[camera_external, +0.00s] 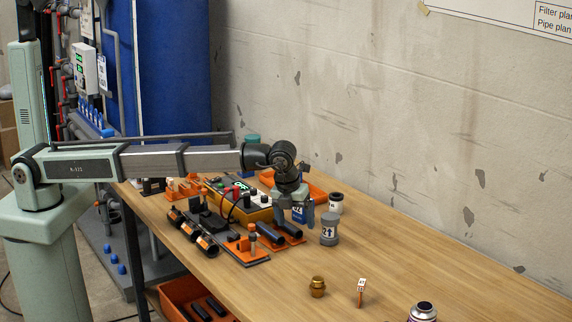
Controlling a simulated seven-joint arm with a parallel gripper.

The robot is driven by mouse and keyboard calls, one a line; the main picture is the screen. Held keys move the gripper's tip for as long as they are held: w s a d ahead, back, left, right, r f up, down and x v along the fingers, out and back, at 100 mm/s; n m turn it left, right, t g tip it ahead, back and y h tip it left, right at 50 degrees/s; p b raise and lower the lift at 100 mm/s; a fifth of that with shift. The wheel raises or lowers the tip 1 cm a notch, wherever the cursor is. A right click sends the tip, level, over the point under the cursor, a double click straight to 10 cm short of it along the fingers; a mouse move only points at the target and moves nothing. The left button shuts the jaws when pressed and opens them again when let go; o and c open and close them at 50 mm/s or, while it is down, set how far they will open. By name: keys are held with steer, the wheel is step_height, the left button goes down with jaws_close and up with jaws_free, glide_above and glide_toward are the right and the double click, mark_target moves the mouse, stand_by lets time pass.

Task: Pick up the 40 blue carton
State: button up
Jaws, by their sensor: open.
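My gripper (294,214) hangs pointing down over the far part of the workbench. Its fingers are open. A small blue carton (299,213) with a white label shows between or just behind the fingers. The label is too small to read surely, and the fingers and wrist hide part of the carton. I cannot tell whether either finger touches it.
A grey capped cylinder (329,229) and a white jar with a dark top (336,203) stand close right. Orange trays with black pipes (271,233) lie left. A brass fitting (317,287) and a small tagged peg (361,292) stand nearer. The bench's right side is mostly clear.

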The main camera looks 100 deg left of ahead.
steer(key=s+a+r+n, duration=0.1)
steer(key=s+a+n, duration=0.15)
steer(key=a, duration=0.75)
steer(key=s+a+r+n+g, duration=0.1)
steer(key=s+a, duration=0.3)
steer(key=a, duration=0.7)
steer(key=s+a+r+n, duration=0.2)
steer(key=s+a, duration=0.1)
steer(key=a, duration=0.7)
steer(key=s+a+r+n+h, duration=0.1)
steer(key=s+a+n, duration=0.2)
steer(key=s+a, duration=0.75)
steer(key=s+a+r+n+h, duration=0.1)
steer(key=s+a+n, duration=0.1)
steer(key=s+a, duration=0.85)
steer(key=shift+g, duration=0.4)
steer(key=f, duration=0.2)
steer(key=w+a+f, duration=0.1)
steer(key=f, duration=0.1)
steer(key=w+a+f, duration=0.1)
steer(key=f, duration=0.1)
steer(key=shift+w, duration=0.25)
steer(key=shift+w+f, duration=0.15)
steer(key=shift+f, duration=3.2)
steer(key=shift+c, duration=0.3)
steer(key=c, duration=1)
